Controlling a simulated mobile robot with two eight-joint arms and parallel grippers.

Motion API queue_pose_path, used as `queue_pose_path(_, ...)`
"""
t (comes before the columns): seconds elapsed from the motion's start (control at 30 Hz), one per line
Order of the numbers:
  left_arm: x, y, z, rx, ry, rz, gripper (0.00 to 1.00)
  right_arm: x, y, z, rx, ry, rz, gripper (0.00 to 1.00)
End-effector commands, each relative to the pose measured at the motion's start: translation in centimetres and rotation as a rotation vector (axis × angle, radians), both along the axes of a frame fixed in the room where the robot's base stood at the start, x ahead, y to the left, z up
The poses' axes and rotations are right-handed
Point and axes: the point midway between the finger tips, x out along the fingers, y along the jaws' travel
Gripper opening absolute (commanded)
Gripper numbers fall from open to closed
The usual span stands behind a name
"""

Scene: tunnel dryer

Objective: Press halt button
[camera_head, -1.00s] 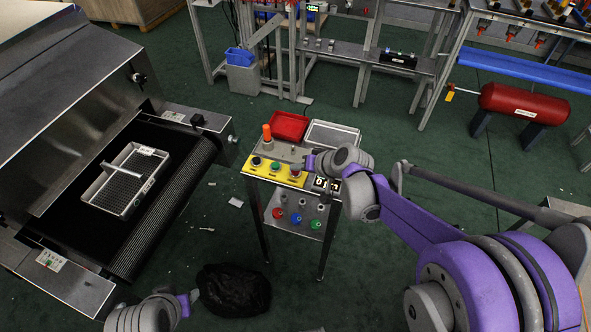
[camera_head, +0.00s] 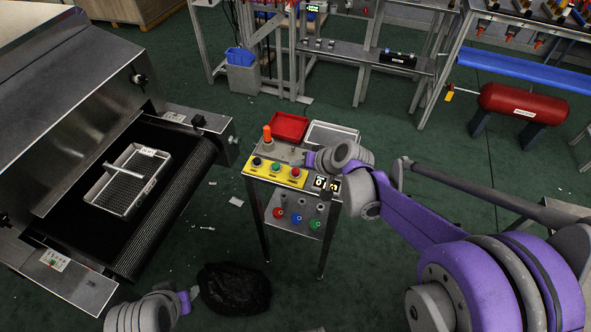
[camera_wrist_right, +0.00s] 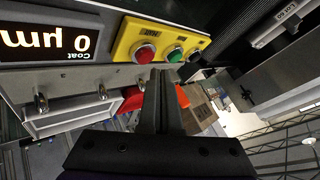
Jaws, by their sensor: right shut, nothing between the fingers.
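A yellow button panel (camera_head: 276,170) sits on a metal stand in the middle of the head view. It carries a red button (camera_head: 295,173), a green button (camera_head: 275,167) and a black button (camera_head: 257,162). The right wrist view shows the red button (camera_wrist_right: 145,53) nearest my fingers; its label is too small to read surely. My right gripper (camera_head: 309,159) is shut and empty, just beside and above the red button. In the wrist view its fingertips (camera_wrist_right: 160,72) appear close to that button; contact cannot be told.
A display (camera_wrist_right: 45,40) reading "0 µm" adjoins the panel. Behind the buttons stand an orange beacon (camera_head: 267,134), a red tray (camera_head: 289,126) and a grey tray (camera_head: 331,134). A dryer conveyor (camera_head: 185,197) with a mesh tray (camera_head: 122,207) lies left. A black bag (camera_head: 234,290) is on the floor.

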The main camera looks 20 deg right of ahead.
Motion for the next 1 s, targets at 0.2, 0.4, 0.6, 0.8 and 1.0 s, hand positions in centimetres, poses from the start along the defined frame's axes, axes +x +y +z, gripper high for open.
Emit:
queue_pose_path(0.2, 0.3, 0.0, 1.8, 0.0, -0.007, 0.0, 0.44, 0.1, 0.0, 2.3, 0.0, -0.001, -0.001, 0.0)
queue_pose_path(0.4, 0.7, 0.0, 3.4, 0.0, -0.014, 0.0, 0.44, 0.1, 0.0, 4.3, 0.001, -0.001, 0.0, 0.0)
queue_pose_path(0.6, 0.8, 0.0, 3.9, 0.0, -0.016, 0.0, 0.44, 0.0, 0.0, 4.9, 0.0, 0.0, 0.0, 0.0)
queue_pose_path(0.8, 0.8, 0.0, 3.8, 0.0, -0.016, 0.0, 0.44, 0.0, 0.0, 4.8, 0.0, 0.0, 0.0, 0.0)
queue_pose_path(1.0, 0.8, 0.0, 3.8, 0.0, -0.016, 0.0, 0.44, 0.0, 0.0, 4.8, 0.0, 0.0, 0.0, 0.0)
